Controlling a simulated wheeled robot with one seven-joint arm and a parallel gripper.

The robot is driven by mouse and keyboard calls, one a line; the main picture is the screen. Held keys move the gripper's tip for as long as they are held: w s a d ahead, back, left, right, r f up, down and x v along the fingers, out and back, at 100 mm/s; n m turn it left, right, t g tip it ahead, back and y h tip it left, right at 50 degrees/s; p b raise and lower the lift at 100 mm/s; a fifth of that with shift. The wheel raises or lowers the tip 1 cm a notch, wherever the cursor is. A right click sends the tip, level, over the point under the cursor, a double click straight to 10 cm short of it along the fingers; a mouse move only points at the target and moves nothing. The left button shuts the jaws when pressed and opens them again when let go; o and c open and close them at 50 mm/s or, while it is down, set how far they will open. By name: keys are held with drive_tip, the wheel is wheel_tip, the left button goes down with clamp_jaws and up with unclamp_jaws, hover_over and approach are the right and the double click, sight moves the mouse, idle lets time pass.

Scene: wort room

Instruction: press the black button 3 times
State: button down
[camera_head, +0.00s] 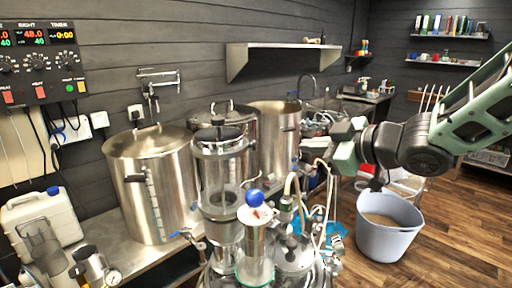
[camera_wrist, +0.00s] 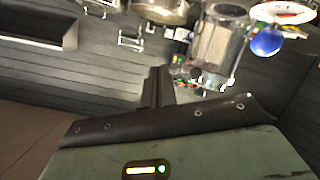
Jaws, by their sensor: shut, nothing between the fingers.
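No black button stands out clearly in either view. A black control panel (camera_head: 22,80) hangs on the wall at the far left, with lit red and green digits, dark knobs, red switches and a small green button. Its small controls are hard to make out. My gripper (camera_head: 325,158) reaches in from the right, over the crowded bench, far from the panel. In the wrist view my gripper (camera_wrist: 158,78) shows as dark fingers, shut and empty, with nothing touching their tips.
Large steel kettles (camera_head: 152,180) and a clear cylinder vessel (camera_head: 221,175) fill the bench below the wall. A blue-ball valve (camera_head: 255,197) and hoses stand in front. A steel shelf (camera_head: 284,50) juts from the wall. A grain bucket (camera_head: 388,238) stands on open wooden floor at right.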

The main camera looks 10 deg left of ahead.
sight(252, 145)
drive_tip(key=a+b, duration=0.2)
drive_tip(key=a, duration=0.5)
drive_tip(key=shift+s+a+b, duration=0.3)
drive_tip(key=shift+s, duration=0.05)
drive_tip(key=shift+a, duration=0.15)
idle(1.6)
drive_tip(key=shift+a, duration=0.3)
drive_tip(key=shift+s+a+b, duration=0.1)
drive_tip(key=shift+a+b, duration=0.35)
drive_tip(key=shift+a, duration=0.05)
idle(0.7)
idle(0.4)
drive_tip(key=shift+d+p, duration=0.4)
drive_tip(key=shift+d, duration=0.5)
